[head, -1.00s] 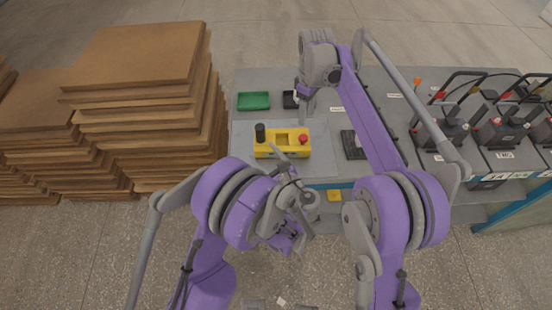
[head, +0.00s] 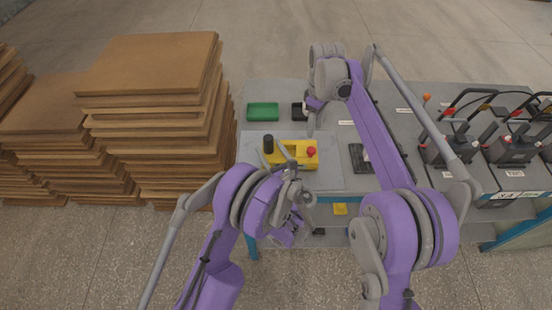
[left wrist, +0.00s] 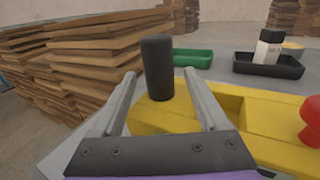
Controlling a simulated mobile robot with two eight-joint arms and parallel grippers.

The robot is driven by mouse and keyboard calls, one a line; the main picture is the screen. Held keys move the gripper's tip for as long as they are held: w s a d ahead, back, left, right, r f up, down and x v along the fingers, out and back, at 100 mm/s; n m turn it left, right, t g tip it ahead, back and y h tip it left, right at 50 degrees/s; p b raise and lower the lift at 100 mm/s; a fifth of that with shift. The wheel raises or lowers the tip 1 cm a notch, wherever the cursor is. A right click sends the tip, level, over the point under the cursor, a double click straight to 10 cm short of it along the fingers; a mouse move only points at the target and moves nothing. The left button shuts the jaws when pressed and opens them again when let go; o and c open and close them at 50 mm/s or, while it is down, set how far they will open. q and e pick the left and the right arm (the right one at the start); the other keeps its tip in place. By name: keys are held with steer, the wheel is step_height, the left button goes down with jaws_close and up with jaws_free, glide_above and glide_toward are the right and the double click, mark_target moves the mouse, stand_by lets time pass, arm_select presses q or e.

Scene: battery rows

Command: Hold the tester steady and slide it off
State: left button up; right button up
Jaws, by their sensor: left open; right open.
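The yellow tester (head: 300,160) lies on a light grey sheet on the table, with a black upright knob and a red button (head: 311,152). In the left wrist view the tester (left wrist: 255,125) shows large, and its black knob (left wrist: 158,68) stands between the fingers of my left gripper (left wrist: 160,74). These fingers are open, with a visible gap on each side of the knob. In the head view my left gripper (head: 283,153) is at the tester's front left side. My right gripper (head: 311,120) is open behind the tester, small and partly hidden by its own arm.
A green tray (head: 262,112) and a black tray (left wrist: 270,66) holding a bottle sit behind the tester. A dark flat item (head: 357,157) lies to its right. Battery units (head: 515,148) stand further right. Stacked brown boards (head: 150,65) rise close on the left.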

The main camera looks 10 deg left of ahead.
arm_select(q)
steer(key=shift+w+a, duration=0.4)
steer(key=shift+w, duration=0.15)
jaws_close()
stand_by(1.0)
